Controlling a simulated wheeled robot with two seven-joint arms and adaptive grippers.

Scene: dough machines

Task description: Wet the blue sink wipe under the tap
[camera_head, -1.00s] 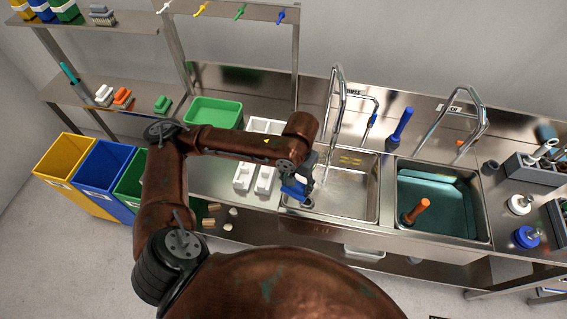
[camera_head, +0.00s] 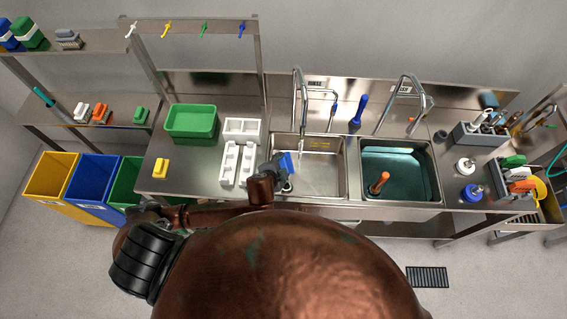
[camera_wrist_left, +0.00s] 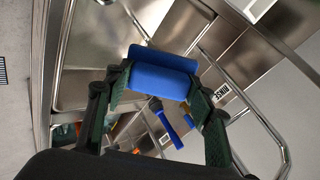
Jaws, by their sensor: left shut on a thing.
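The blue sink wipe (camera_head: 286,162) is in my left gripper (camera_head: 277,170), at the left side of the left sink basin (camera_head: 322,180) in the head view. In the left wrist view, the wipe (camera_wrist_left: 162,75) sits between both fingers of my left gripper (camera_wrist_left: 160,84), which are shut on it. The tall steel tap (camera_head: 298,98) stands behind the left basin, by the RINSE label, and arches forward over it. The wipe looks apart from the tap, to its front left. I cannot tell whether water runs. My right gripper is not in view.
The right basin (camera_head: 376,202) holds teal liquid and an orange-handled tool (camera_head: 379,182). A blue-handled tool (camera_head: 358,110) stands behind the sinks. White trays (camera_head: 238,163), a green tub (camera_head: 191,122) and a yellow block (camera_head: 161,168) are on the counter at left.

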